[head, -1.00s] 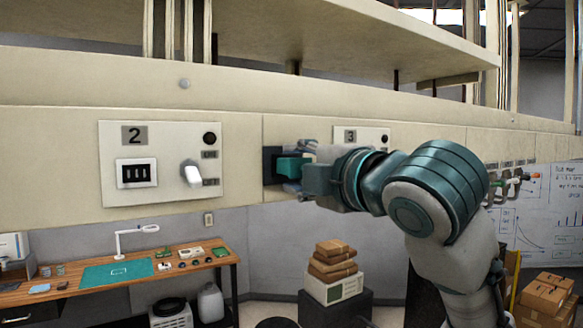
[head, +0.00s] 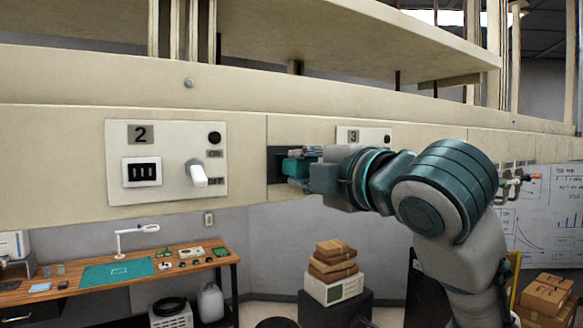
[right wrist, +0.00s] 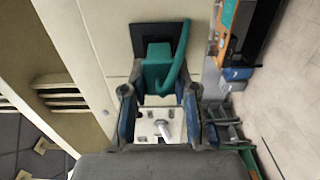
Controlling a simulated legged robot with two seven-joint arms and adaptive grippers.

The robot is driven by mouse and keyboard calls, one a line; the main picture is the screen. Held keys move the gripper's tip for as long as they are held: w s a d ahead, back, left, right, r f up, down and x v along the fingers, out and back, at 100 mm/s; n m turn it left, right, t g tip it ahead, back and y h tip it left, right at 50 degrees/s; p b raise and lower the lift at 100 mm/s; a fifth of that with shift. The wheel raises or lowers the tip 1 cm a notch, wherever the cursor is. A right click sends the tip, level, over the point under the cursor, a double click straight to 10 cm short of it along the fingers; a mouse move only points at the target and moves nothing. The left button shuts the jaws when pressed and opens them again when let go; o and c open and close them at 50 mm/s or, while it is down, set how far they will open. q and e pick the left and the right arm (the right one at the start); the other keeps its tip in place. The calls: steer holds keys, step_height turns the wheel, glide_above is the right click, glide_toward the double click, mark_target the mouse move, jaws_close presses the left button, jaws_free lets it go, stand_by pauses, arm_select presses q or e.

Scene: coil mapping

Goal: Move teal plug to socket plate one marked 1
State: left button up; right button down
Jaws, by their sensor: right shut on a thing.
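The teal plug (head: 296,167) is at a dark square socket (head: 275,163) on the cream panel, between the plates marked 2 and 3. My right gripper (head: 304,168) reaches in from the right and is shut on the plug. In the right wrist view, the plug (right wrist: 158,72) overlaps the black socket (right wrist: 140,38), with a teal cable curving beside it; the fingers (right wrist: 158,95) are on either side of its near end. How deep the plug sits is not clear. No plate marked 1 is readable. My left gripper is out of view.
Plate 2 (head: 115,195) carries a dark socket (head: 142,172) and a white lever (head: 198,174). Plate 3 (head: 375,135) is partly hidden behind my arm. A shelf (head: 350,40) overhangs the panel. A workbench (head: 60,291) and stacked boxes (head: 336,260) stand below.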

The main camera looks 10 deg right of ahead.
steer(key=shift+s+d, duration=0.45)
steer(key=shift+s, duration=0.1)
steer(key=shift+s+d, duration=0.15)
steer(key=shift+s, duration=0.05)
steer(key=shift+s, duration=0.25)
steer(key=shift+b+v, duration=0.45)
steer(key=shift+v, duration=1.3)
